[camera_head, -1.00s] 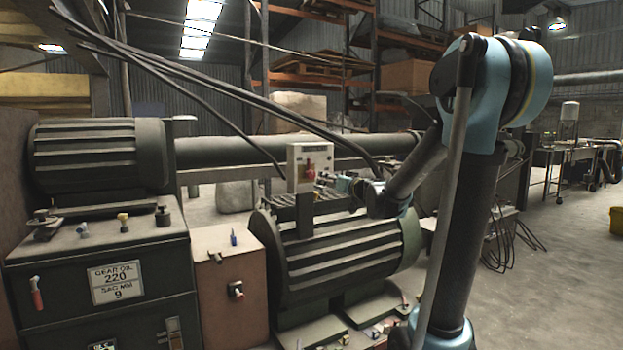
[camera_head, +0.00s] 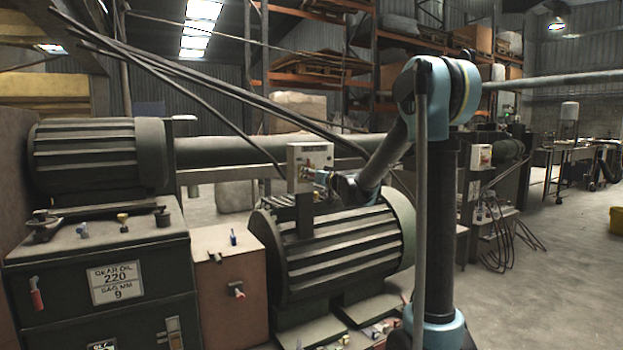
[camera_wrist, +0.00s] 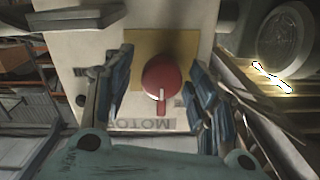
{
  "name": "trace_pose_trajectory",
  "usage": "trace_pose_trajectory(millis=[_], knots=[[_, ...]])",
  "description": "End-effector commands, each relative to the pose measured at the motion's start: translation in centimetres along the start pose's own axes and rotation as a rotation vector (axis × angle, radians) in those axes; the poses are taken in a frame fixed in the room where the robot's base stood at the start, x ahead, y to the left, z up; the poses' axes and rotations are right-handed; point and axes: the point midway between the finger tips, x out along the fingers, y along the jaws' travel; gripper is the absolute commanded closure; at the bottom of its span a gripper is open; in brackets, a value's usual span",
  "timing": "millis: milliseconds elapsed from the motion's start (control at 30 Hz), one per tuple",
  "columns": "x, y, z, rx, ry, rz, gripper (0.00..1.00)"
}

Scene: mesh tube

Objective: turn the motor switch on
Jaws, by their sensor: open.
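The motor switch is a red round knob (camera_wrist: 161,78) on a yellow plate (camera_wrist: 137,50), with an upside-down MOTOR label beside it in the wrist view. Its pale box (camera_head: 300,160) stands on a dark post in the head view, where my gripper hides the knob. My gripper (camera_wrist: 160,84) is open, with one blue-grey finger on each side of the knob. Visible gaps separate both fingers from the knob in the wrist view. In the head view, my gripper (camera_head: 322,178) is right at the front of the box.
Dark cables (camera_head: 215,95) slant down close to the box. A dark cabinet (camera_head: 140,285) with a gear oil label stands at left. Open floor (camera_head: 560,290) lies at right.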

Motion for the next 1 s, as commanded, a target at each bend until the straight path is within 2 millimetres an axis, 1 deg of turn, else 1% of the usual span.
trace_pose_trajectory(millis=[167, 433, 467, 500, 567, 600, 633, 667, 1000], knots=[[0.82, 0.01, 0.01, 0.0, 0.0, 0.0, 0.47], [0.9, 0.0, 0.01, 0.0, 0.0, 0.001, 0.47], [0.9, 0.0, 0.01, 0.0, 0.0, 0.001, 0.52], [0.89, 0.0, 0.01, 0.0, 0.0, 0.0, 0.61], [0.89, 0.0, 0.01, 0.0, 0.0, 0.0, 0.75], [0.89, 0.0, 0.01, 0.0, 0.0, 0.0, 0.84], [0.88, 0.01, 0.01, 0.0, 0.0, 0.001, 0.91], [0.89, 0.02, 0.01, 0.0, 0.0, 0.001, 0.93], [0.89, 0.1, 0.0, 0.026, 0.0, 0.002, 0.93]])
